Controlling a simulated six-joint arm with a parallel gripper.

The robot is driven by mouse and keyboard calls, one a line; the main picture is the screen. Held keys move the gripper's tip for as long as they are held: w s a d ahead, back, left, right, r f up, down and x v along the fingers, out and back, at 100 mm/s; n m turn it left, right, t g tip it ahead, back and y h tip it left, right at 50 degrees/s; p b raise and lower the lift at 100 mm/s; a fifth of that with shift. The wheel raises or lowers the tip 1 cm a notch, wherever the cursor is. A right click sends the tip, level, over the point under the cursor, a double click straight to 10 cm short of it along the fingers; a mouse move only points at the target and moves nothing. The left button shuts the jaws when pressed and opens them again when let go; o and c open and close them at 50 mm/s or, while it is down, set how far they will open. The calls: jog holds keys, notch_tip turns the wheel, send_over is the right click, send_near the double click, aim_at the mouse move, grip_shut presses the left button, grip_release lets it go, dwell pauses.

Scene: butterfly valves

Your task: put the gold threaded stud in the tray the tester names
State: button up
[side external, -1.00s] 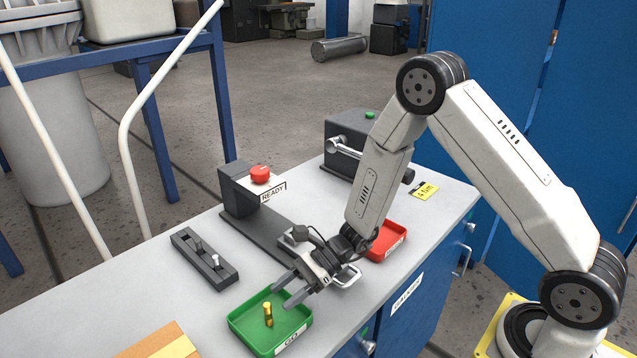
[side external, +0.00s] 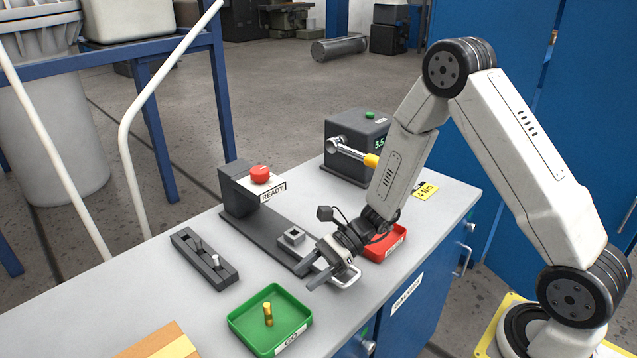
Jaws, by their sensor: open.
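The gold threaded stud (side external: 268,314) stands upright inside the green tray (side external: 240,325), whose front label appears to read "GO". My gripper (side external: 305,276) is open and empty, above the bench to the upper right of the green tray and apart from the stud. The red tray (side external: 398,238) sits behind my gripper and is partly hidden by my wrist; its label is too small to read. The tester (side external: 352,140) at the back of the bench has a green display reading about "5.5", its last part hidden by my arm.
A dark press-like fixture (side external: 238,190) with a red button (side external: 260,174) and a "READY" sign (side external: 273,192) stands mid-bench. A dark rack (side external: 204,258) holds small grey pins. A yellow "4 Nm" card (side external: 425,190) lies near the tester. A cardboard box (side external: 160,345) is at the front left.

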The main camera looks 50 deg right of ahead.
jog(key=shift+s+a+r+n+g, duration=0.1)
jog(key=shift+s+r+n+g, duration=0.05)
jog(key=shift+s+n+g, duration=0.35)
jog(key=s+d+n+g+h, duration=0.35)
jog(key=s+n+h, duration=0.25)
jog(key=s+n, duration=0.2)
jog(key=s+d+r+n+t+h, duration=0.1)
jog(key=d+r+n+t+h, duration=0.3)
jog(key=n, duration=0.7)
jog(key=d+r+h, duration=0.1)
jog(key=d+h, duration=0.1)
jog(key=h, duration=0.1)
jog(key=shift+s+r+n, duration=0.25)
jog(key=shift+s+n, duration=0.05)
jog(key=shift+n, duration=0.1)
